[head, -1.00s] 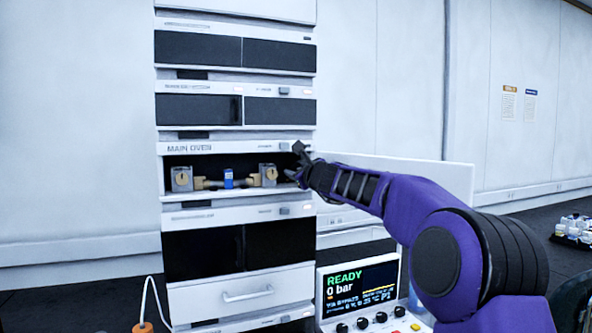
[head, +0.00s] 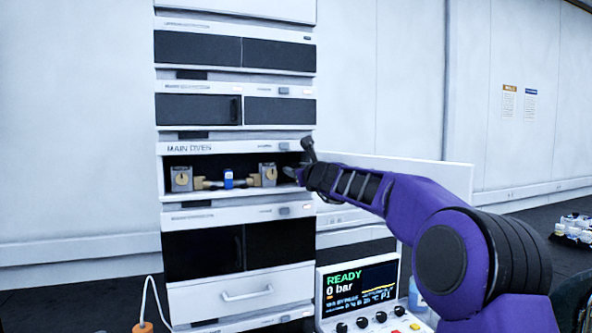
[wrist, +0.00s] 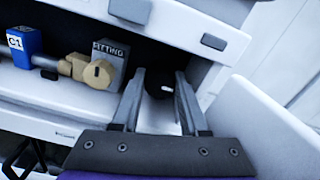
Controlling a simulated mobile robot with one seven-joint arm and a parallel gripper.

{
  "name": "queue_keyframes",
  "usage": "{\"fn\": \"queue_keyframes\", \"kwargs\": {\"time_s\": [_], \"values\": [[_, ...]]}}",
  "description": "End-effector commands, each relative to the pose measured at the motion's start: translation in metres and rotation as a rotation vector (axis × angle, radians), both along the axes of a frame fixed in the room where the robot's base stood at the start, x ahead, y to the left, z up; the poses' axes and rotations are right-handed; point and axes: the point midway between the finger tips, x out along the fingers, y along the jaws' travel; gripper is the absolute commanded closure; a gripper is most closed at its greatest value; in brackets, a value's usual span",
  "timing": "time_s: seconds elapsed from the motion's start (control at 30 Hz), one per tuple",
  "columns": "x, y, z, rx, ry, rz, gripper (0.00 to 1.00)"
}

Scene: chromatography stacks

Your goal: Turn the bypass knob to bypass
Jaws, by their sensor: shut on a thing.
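The bypass knob (wrist: 160,88) is a dark round knob with a pale line, in the wrist view. It sits inside the oven opening at its right end, between the two fingers of my gripper (wrist: 161,78). My gripper is shut on it. In the head view my gripper (head: 296,172) reaches into the right end of the main oven (head: 240,148), and the knob is hidden behind it. The display (head: 358,285) reads READY and 0 bar; its smaller text is too blurred to read surely.
Left of the knob are a grey fitting block (wrist: 110,62), a brass fitting (wrist: 92,72) and a blue column piece marked C1 (wrist: 24,42). They also show in the head view. A white panel (wrist: 265,130) stands close at the right of my gripper.

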Motion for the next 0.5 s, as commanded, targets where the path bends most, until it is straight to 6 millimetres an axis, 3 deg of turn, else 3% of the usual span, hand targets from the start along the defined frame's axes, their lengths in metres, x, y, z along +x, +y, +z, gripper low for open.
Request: {"fn": "queue_keyframes", "kwargs": {"time_s": [0.07, 0.1, 0.23, 0.5], "values": [[0.0000, 0.0002, -0.0005, 0.003, 0.001, 0.000, 1.00], [0.0000, 0.0002, -0.0005, 0.002, 0.002, 0.000, 0.51], [0.0001, 0.0001, -0.0004, 0.001, 0.002, 0.000, 0.28], [0.0005, -0.0017, 0.0000, -0.001, 0.000, -0.003, 0.27]]}}
